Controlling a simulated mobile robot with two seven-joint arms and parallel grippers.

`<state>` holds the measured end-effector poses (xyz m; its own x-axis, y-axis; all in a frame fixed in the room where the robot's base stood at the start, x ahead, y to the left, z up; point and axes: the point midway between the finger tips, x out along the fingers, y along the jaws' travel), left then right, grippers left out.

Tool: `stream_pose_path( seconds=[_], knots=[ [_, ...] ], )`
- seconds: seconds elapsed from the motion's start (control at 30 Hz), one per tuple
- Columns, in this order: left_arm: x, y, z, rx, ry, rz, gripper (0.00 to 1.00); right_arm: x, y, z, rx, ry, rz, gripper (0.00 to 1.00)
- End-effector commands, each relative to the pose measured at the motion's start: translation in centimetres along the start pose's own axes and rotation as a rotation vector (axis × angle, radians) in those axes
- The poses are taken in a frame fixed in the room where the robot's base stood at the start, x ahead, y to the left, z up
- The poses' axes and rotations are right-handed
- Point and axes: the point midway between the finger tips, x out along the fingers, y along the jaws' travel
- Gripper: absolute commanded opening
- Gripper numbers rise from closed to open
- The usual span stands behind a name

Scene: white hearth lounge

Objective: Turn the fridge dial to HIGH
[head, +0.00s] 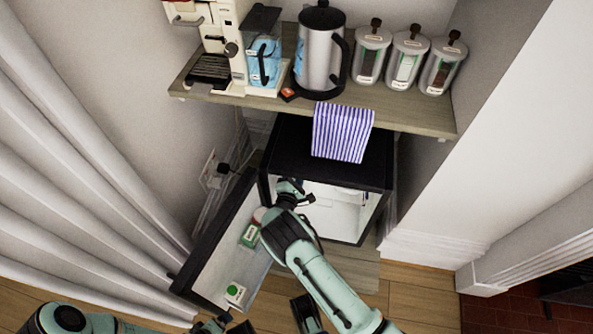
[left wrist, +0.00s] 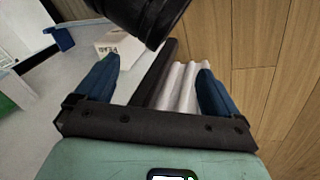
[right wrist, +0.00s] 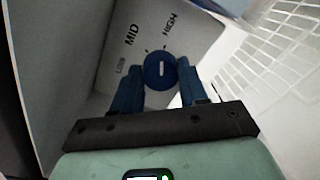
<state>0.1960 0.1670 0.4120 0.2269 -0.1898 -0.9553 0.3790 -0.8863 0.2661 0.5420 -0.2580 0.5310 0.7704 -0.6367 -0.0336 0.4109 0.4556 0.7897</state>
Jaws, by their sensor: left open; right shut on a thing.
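The fridge dial (right wrist: 160,72) is a round blue knob with a short white mark, on a pale panel printed with MID, HIGH and a blurred third label. My right gripper (right wrist: 160,88) is shut on the dial, one blue finger on each side. I cannot tell exactly which label the mark points to. In the head view my right arm reaches into the open black fridge (head: 330,160) and hides the dial. My left gripper (left wrist: 155,88) is open, with the dark edge of the fridge door (left wrist: 158,75) between its spread fingers; contact is unclear.
The fridge door (head: 215,245) stands open to the left, holding a green-and-white carton (head: 250,235). A wooden shelf (head: 420,118) above carries a kettle (head: 318,60), canisters and a coffee machine. A striped cloth (head: 342,132) hangs over the shelf's front.

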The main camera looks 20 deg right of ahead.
Motion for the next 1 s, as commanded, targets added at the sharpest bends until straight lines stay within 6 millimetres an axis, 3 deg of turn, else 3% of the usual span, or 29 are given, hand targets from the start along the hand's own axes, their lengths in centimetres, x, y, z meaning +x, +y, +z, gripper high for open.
stream_pose_path(
  seconds=[0.4, 0.97, 1.0],
  knots=[
    [-0.59, 0.20, 0.79, 0.002, -0.023, 0.002, 0.96, -0.16, -0.13, -0.19, 0.189, 0.016, -0.005, 0.12],
    [-0.63, 0.21, 0.91, 0.002, -0.027, 0.002, 0.96, -0.20, -0.15, -0.27, 0.217, 0.018, -0.007, 0.12],
    [-0.63, 0.21, 0.91, 0.002, -0.027, 0.002, 0.96, -0.21, -0.15, -0.27, 0.217, 0.018, -0.007, 0.56]
  ],
)
